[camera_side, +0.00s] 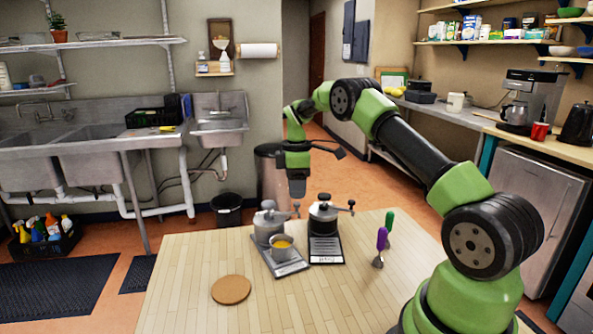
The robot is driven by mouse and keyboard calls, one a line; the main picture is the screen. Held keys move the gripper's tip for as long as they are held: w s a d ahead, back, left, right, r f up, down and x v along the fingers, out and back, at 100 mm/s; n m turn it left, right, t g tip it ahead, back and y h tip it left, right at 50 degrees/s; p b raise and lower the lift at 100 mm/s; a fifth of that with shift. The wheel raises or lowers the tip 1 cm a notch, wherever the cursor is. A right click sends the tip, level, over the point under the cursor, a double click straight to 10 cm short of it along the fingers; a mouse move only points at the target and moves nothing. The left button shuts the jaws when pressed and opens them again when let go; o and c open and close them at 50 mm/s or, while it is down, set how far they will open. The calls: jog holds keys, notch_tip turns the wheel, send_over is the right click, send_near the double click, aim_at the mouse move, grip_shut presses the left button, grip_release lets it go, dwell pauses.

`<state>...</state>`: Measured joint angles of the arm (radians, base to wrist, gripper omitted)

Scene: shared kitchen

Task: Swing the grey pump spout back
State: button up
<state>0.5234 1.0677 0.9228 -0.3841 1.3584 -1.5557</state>
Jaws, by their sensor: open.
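A grey-topped pot (268,220), which looks like the grey pump, stands on a grey base plate (291,268) on the wooden table. A thin arm with a small knob (295,210) sticks out to the right from its top and looks like its spout. A small cup with yellow contents (282,246) stands on the plate in front of it. A similar black-topped pot (323,217) stands to the right on a black base plate (327,252). My gripper (297,190) points down above and behind the gap between the two pots. It is open and touches neither; its fingers are small here.
A round cork mat (231,290) lies at the table's front left. A purple-handled tool (381,240) and a green-handled tool (389,221) stand or lie at the right. The front middle of the wooden table (300,310) is clear.

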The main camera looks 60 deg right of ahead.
aim_at(296, 203)
notch_tip(296, 203, up, 6)
jog(key=shift+r, duration=0.1)
dwell(0.4)
jog(key=s+a+r+m+t, duration=0.2)
jog(key=s+a+r+m, duration=0.15)
jog(key=a+r, duration=0.4)
jog(key=s+a+r+m+t, duration=0.2)
jog(key=s+a+r, duration=0.2)
jog(key=a+r, duration=0.35)
jog(key=s+a+f+m+t+y, duration=0.2)
jog(key=s+a+m, duration=0.4)
jog(key=s, duration=0.9)
jog(key=a+t, duration=0.1)
jog(key=a, duration=0.2)
jog(key=shift+s+a+f, duration=0.2)
jog(key=shift+s+f, duration=0.1)
jog(key=shift+f, duration=0.1)
